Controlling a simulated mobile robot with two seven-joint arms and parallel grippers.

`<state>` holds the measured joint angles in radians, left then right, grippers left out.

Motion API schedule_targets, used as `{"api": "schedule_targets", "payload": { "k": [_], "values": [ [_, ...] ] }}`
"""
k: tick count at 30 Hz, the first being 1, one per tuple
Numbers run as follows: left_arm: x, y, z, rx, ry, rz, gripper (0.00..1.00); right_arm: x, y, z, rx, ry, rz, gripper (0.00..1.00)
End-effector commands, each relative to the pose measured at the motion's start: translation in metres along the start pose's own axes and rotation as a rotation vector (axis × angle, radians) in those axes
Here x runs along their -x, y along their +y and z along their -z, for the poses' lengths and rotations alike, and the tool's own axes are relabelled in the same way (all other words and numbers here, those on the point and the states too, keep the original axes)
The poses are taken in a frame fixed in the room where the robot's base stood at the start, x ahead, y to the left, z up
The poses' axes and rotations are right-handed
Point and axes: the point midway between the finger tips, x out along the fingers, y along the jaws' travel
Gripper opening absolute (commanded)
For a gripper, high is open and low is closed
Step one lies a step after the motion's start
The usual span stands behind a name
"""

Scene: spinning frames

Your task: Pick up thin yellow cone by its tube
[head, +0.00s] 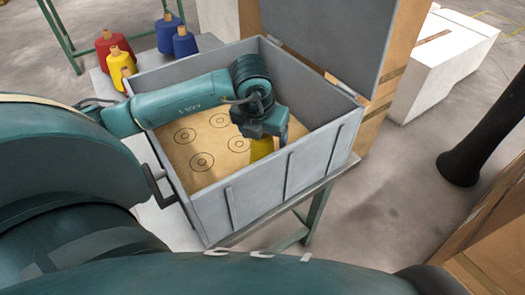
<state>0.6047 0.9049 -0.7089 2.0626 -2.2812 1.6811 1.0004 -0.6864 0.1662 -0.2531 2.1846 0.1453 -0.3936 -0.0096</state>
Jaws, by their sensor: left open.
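A yellow cone (262,149) stands in the grey crate (258,196), toward its right side. My left arm reaches over the crate's left wall, and my left gripper (267,134) points down right over this cone. The gripper is open; its fingers and the cone's top are largely hidden by the wrist. I cannot tell whether the fingers touch the cone or its tube. Another yellow cone (118,65) with a tan tube stands outside, behind the crate's left corner. My right gripper is not in view.
A red cone (113,50) and two blue cones (185,44) stand beside the outside yellow one on a grey surface. The crate's brown floor (187,157) has several bare ring marks. Its raised lid (325,38) stands at the back right.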

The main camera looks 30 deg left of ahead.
Motion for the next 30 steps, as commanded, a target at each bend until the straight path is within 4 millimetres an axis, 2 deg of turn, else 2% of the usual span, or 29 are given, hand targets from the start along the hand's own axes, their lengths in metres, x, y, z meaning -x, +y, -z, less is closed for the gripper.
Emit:
{"api": "schedule_targets", "payload": {
  "k": [4, 27, 30],
  "values": [
    [0.0002, -0.0001, 0.0000, 0.000, 0.000, 0.000, 0.74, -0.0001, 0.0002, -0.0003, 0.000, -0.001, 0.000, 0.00],
    [0.0007, -0.0001, -0.0001, 0.001, 0.000, 0.001, 0.11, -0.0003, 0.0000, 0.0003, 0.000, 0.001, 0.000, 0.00],
    [0.0011, -0.0001, -0.0005, 0.001, -0.001, 0.001, 0.08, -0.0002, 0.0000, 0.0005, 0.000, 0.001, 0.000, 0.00]
  ]
}}
